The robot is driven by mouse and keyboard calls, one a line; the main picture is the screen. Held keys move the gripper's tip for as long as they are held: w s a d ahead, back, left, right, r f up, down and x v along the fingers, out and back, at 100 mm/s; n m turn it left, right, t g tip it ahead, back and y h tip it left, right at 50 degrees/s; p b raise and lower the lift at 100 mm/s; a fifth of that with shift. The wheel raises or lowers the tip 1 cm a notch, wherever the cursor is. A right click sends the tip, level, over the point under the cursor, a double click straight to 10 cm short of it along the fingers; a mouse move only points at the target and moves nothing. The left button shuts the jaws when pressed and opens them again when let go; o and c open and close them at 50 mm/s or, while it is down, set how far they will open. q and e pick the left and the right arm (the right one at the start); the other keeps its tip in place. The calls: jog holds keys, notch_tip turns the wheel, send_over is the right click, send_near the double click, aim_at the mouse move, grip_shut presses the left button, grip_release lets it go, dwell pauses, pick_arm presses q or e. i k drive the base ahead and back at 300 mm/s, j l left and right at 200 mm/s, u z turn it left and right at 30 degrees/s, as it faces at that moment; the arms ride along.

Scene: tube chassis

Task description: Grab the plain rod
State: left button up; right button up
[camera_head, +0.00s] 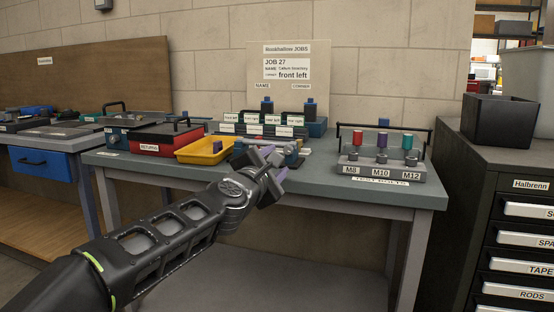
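My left gripper (270,162) reaches in from the lower left and hangs over the front edge of the grey-green bench, right of the yellow tray. Light grey and purplish parts show around its fingers. I cannot tell whether these are finger pads or a held object. No plain rod can be picked out clearly; the gripper hides part of the bench behind it. My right gripper is not in view.
The bench (405,189) carries a red box (158,138) labelled RETURNS, a yellow tray (205,151), labelled bins (262,125) and a rack (382,166) marked M8, M10, M12. A dark drawer cabinet (520,150) with a RODS drawer (533,293) stands right.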

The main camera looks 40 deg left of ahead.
aim_at(245, 141)
jog(key=u, duration=1.35)
